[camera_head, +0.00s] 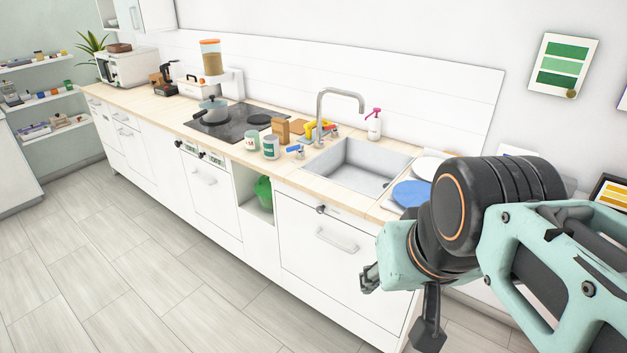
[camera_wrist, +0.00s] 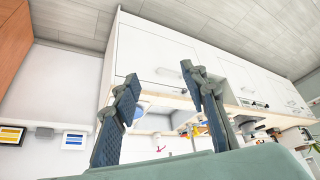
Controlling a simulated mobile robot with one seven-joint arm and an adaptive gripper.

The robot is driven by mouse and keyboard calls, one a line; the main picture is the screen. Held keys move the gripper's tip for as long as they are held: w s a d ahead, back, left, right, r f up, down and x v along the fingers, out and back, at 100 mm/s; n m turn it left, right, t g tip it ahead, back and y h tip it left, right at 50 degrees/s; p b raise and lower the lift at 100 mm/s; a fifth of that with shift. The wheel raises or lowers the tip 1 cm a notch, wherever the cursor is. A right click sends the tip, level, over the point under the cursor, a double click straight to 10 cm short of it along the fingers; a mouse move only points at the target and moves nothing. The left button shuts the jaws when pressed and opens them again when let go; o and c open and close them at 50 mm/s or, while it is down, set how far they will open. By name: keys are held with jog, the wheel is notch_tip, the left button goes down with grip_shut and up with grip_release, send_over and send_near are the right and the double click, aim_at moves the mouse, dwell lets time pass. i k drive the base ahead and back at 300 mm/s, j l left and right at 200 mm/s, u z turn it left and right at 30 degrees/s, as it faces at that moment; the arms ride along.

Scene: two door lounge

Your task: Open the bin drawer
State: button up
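Nothing in view is marked as the bin drawer. The nearest white front with a bar handle (camera_head: 337,240) is under the sink, and it is closed. In the wrist view, which is turned upside down, a closed white front (camera_wrist: 142,46) with a handle shows beyond the fingers. My gripper (camera_head: 399,306) is at the right of the sink front in the head view, apart from the handle. In the wrist view my gripper (camera_wrist: 160,73) has its two fingers wide apart with nothing between them.
The wooden counter (camera_head: 155,101) holds a sink (camera_head: 358,166), a tap, cans, a pot on a black hob (camera_head: 237,124) and a blue plate (camera_head: 411,193). An open niche with a green item (camera_head: 264,191) is left of the sink front. The grey floor (camera_head: 150,270) in front is clear.

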aim_at(325, 252)
jog(key=i+l+u, duration=0.15)
jog(key=u, duration=0.15)
jog(key=i+l+u, duration=0.15)
jog(key=l+u, duration=0.15)
jog(key=l, duration=0.15)
jog(key=i+l+u, duration=0.1)
jog(key=l+u, duration=0.2)
jog(key=i+l+u, duration=0.1)
jog(key=l+u, duration=0.2)
jog(key=k+j+z, duration=0.2)
jog(key=i+l, duration=0.05)
jog(key=i, duration=0.05)
